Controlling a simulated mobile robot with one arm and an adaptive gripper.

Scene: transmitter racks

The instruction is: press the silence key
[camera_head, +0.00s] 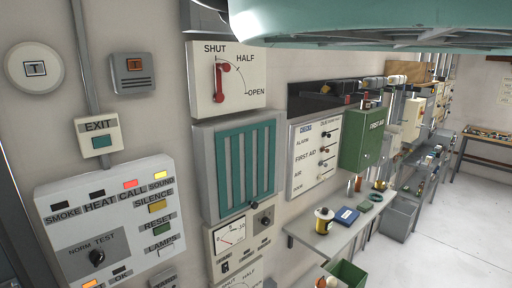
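The silence key (157,207) is a small yellow key on a pale alarm panel (120,230) on the wall at lower left. The label SILENCE stands just above it. Below it are a green key (162,229) labelled RESET and a pale key (166,251) labelled LAMPS. The SMOKE and HEAT lamps are dark. Nothing covers the silence key. My gripper's fingers are not in view. A large teal and grey part, probably of my arm, crosses the top right close to the camera.
A rotary knob (97,257) marked NORM TEST sits on the panel. An EXIT box (99,136) is above it. A teal grille box (246,165) and a shelf (335,232) with small items are to the right. Clear floor (455,240) lies at far right.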

